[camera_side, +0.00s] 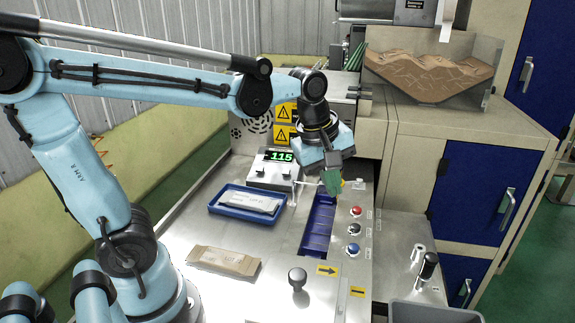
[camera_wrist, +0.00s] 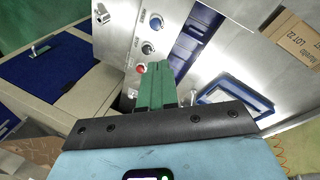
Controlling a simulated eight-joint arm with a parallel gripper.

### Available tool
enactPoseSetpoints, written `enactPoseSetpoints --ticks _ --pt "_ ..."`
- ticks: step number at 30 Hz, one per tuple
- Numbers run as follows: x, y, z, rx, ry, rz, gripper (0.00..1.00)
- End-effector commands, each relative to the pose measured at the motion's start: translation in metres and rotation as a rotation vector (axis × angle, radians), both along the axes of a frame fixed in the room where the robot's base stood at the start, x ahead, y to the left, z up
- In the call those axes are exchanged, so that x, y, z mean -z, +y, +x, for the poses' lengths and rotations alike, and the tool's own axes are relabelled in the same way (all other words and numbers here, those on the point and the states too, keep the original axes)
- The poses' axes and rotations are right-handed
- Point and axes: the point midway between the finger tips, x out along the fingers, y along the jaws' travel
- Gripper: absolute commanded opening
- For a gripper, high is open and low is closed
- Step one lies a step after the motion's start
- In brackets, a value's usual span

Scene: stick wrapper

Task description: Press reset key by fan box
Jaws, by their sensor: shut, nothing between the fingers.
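My gripper (camera_side: 335,197) has green fingers that are shut and empty, pointing down over the machine top; they also show in the wrist view (camera_wrist: 158,66). The fingertips are near the upper end of the blue slot and left of the red button (camera_side: 356,211). In the wrist view the red button (camera_wrist: 140,69) is just left of the fingertips. I cannot tell their height above the panel. A black button (camera_side: 354,229) and a blue button (camera_side: 353,248) follow in line. A round vent grille (camera_side: 258,122) is behind the counter box (camera_side: 272,168) reading 115.
A blue tray (camera_side: 223,211) holding a pale packet (camera_side: 250,202) and a brown wrapper (camera_side: 223,261) lie left of the blue slot (camera_side: 317,228). A cabinet (camera_side: 460,190) borders the right.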

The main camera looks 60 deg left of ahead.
Motion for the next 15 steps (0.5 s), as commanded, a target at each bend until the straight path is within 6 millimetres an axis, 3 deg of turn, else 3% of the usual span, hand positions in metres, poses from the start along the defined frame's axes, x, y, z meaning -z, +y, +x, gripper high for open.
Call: enactPoseSetpoints --ticks 15 --pt "0.007 -0.009 0.044 -0.820 0.221 -0.186 0.00"
